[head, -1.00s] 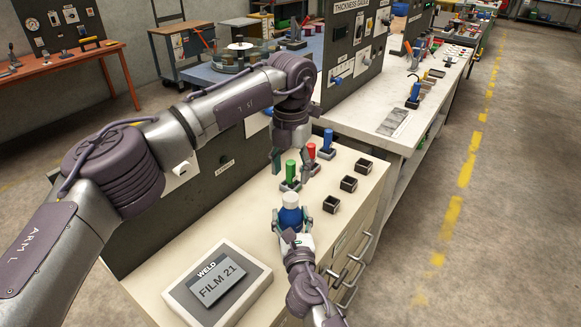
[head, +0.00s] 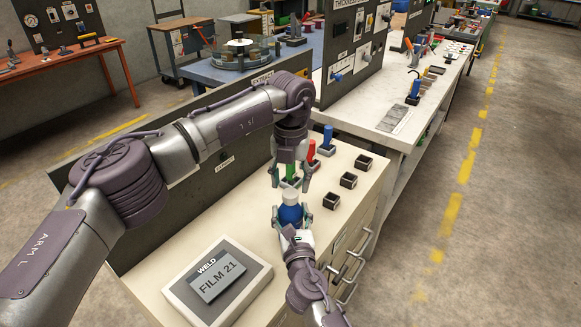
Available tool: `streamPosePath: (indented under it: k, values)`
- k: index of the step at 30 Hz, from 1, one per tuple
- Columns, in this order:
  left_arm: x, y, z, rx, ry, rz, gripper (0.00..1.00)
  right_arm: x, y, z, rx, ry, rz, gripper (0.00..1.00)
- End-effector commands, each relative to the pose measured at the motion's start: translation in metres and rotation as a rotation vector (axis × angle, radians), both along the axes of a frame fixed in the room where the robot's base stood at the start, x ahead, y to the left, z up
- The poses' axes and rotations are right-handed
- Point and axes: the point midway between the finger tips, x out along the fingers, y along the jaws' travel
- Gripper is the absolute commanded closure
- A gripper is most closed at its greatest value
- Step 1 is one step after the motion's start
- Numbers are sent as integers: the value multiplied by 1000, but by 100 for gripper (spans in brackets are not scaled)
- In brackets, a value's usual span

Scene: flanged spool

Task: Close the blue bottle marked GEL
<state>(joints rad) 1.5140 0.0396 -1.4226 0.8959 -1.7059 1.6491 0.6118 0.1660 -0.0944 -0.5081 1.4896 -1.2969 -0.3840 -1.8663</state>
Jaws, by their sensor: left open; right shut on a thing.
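The blue bottle (head: 291,215) stands upright near the front of the cream bench top, with a white top (head: 290,198) on it. I cannot tell whether this white top is a seated cap, and the GEL marking is not readable. My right gripper (head: 291,222) is shut around the bottle's body from the near side, hiding its lower part. My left gripper (head: 291,183) points down just above and behind the white top, fingers spread and empty. A green object (head: 291,171) shows between the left gripper's fingers, partly hidden.
A red handle (head: 311,152) and a blue handle (head: 327,138) stand behind. Several small black open boxes (head: 347,180) line the right side. A dark upright panel (head: 190,180) borders the bench's left.

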Motion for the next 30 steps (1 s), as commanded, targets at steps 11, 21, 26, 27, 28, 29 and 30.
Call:
streamPosePath:
  k: [11, 21, 26, 27, 28, 29, 30]
  values:
    - [0, 0, -35, 0, -1, 0, 41, 0, 0, 0, 0, 0, 0, 100]
    - [0, 0, -35, 0, -1, -1, 54, 0, 0, 0, 0, 0, 0, 100]
    - [0, 0, -35, 0, -1, 0, 81, 0, 0, 0, 0, 0, 0, 100]
    - [0, 0, -35, 0, -1, 0, 87, 0, 0, 0, 0, 0, 0, 100]
    - [0, 0, -35, 0, -1, 0, 92, 0, 0, 0, 0, 0, 0, 100]
    - [0, 0, -35, 0, -1, -1, 97, 0, 0, 0, 0, 0, 0, 100]
    - [0, 0, -35, 0, -1, -1, 100, 0, 0, 0, 0, 0, 0, 100]
